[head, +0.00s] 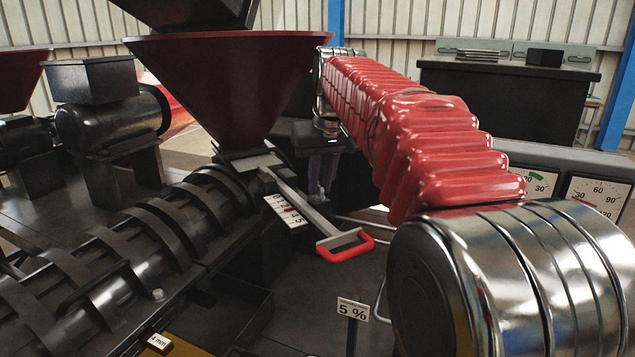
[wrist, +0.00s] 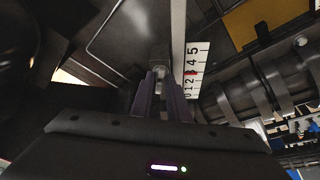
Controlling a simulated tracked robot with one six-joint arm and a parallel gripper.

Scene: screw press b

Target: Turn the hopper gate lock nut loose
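The dark red hopper (head: 230,85) stands left of centre in the head view. Under it, the metal gate slide bar (head: 300,203) runs to a red handle (head: 347,246), beside a white number scale (head: 286,210). My gripper (head: 319,192) points down beside the bar, behind it from this camera. In the wrist view, the fingers of my gripper (wrist: 160,76) stand a little apart, with a grey metal piece (wrist: 159,71), likely the lock nut, at their tips. Whether they touch it is not clear. The bar (wrist: 178,40) and scale (wrist: 196,68) lie just right.
A black ribbed barrel (head: 130,255) lies at front left. A motor (head: 110,120) stands behind it. Gauges (head: 598,195) and a dark bench (head: 505,95) are on the right.

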